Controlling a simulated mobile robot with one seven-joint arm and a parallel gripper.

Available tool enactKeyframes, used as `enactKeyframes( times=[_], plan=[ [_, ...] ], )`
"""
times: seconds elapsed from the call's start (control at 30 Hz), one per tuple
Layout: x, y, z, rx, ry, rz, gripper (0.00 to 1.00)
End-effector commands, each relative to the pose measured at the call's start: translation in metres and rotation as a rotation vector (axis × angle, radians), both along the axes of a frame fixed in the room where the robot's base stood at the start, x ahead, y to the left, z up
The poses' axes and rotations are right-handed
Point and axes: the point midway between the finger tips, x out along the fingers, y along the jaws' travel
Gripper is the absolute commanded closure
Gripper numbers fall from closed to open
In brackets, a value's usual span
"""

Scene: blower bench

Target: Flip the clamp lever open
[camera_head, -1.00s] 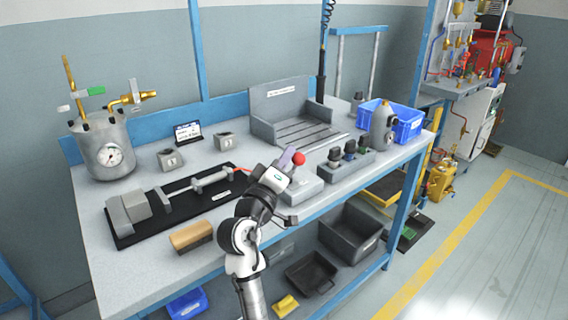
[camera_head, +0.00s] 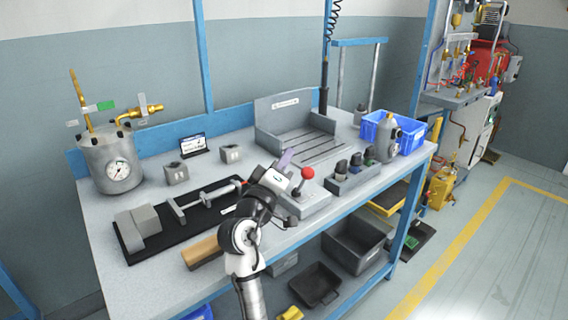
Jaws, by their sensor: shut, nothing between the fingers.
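A lever with a red ball knob (camera_head: 307,173) stands up on a short stem from a low grey block (camera_head: 312,202) near the bench's front edge. My gripper (camera_head: 286,157) is shut and empty, just left of the red knob and slightly above it in the picture. A small gap shows between them; contact is not visible. I cannot tell from the view which of these is the clamp lever.
A row of dark knobs (camera_head: 350,165) on a grey block stands right of the lever. Behind are a slotted grey tray (camera_head: 283,103) and a blue bin (camera_head: 412,131). A gauge pot (camera_head: 105,160) stands left. A wooden block (camera_head: 200,252) lies at the front.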

Motion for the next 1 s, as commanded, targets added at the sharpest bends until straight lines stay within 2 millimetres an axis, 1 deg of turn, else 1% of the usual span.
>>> enactKeyframes(
  times=[0.03,0.07,0.1,0.3,0.43,0.6,1.0],
  plan=[
    [0.000,0.001,0.003,0.000,0.001,0.001,1.00],
    [-0.009,0.006,-0.006,0.001,0.001,0.004,1.00],
    [-0.018,0.012,-0.010,0.001,0.001,0.004,1.00],
    [-0.055,0.032,-0.022,-0.001,0.001,0.003,1.00],
    [-0.071,0.041,-0.026,0.000,0.001,0.002,1.00],
    [-0.081,0.046,-0.028,0.000,0.000,0.001,1.00],
    [-0.082,0.048,-0.027,0.000,-0.003,0.006,1.00]
  ],
)
